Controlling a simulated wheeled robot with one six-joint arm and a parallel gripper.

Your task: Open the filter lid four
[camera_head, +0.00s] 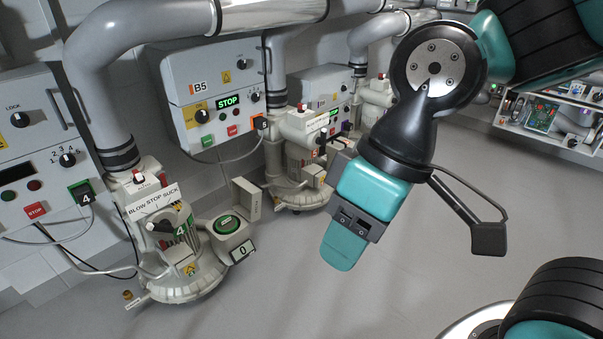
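Blower four (176,262) stands on the floor at the lower left. It is a pale round machine with a green 4 label and a "BLOW STOP SUCK" plate (153,199). On its right side is a pale housing with a round green face (228,224) and a "0" tag (242,251). A pale flat panel (246,199) stands upright behind that housing; I cannot tell for sure whether it is the filter lid. My gripper (344,248) hangs in the air right of blower four, clear of it in the picture. Its teal tip points down; its opening cannot be made out.
A second blower (300,190) stands behind, under the B5 control box (218,95) reading STOP. Another control box (38,150) with a green 4 plug is at the left. Grey pipes and loose cables run along the wall. Open grey floor (290,300) lies in front; shelves (550,125) stand at right.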

